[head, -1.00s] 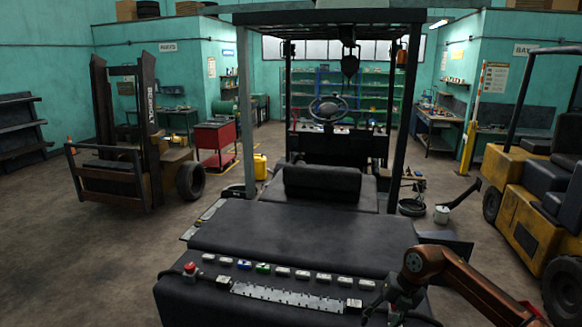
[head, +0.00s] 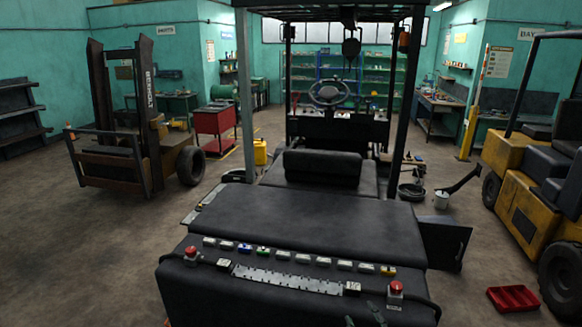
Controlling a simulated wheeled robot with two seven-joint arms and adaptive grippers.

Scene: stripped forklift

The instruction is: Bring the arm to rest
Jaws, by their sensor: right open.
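The tips of my right gripper (head: 364,317) show at the bottom edge of the head view, against the near face of the dark stripped forklift (head: 310,230). The two dark fingertips are apart, with nothing seen between them. The rest of this gripper and its arm lie below the frame. My left gripper is not in view.
The forklift's rear deck carries a row of small modules (head: 303,258), a pale perforated strip (head: 287,280), and red buttons at left (head: 191,252) and right (head: 396,287). A red tray (head: 513,298) lies on the floor at right. A yellow forklift (head: 530,205) stands beyond it.

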